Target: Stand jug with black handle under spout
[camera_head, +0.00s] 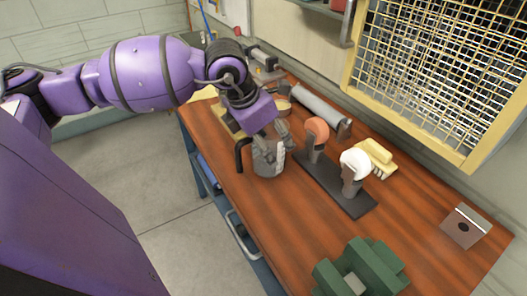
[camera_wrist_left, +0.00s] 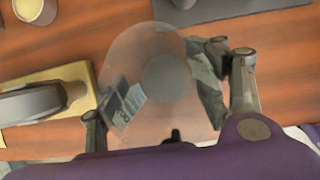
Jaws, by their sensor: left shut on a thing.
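The jug (camera_head: 268,163) is grey and see-through, with a black handle (camera_head: 240,155) on its left side. It is upright over the wooden bench, and I cannot tell whether its base touches the top. My left gripper (camera_head: 270,143) reaches down and is shut on the jug near its rim. In the left wrist view the round jug (camera_wrist_left: 160,75) lies between the two fingers of the gripper (camera_wrist_left: 165,95). A tan base (camera_head: 229,124) is just behind the jug, partly hidden by my arm. A grey body sits over this base (camera_wrist_left: 88,80); I cannot make out a spout. My right gripper is not in view.
A black stand (camera_head: 335,185) with an orange and a white roll is close right of the jug. The bench's left front strip is clear.

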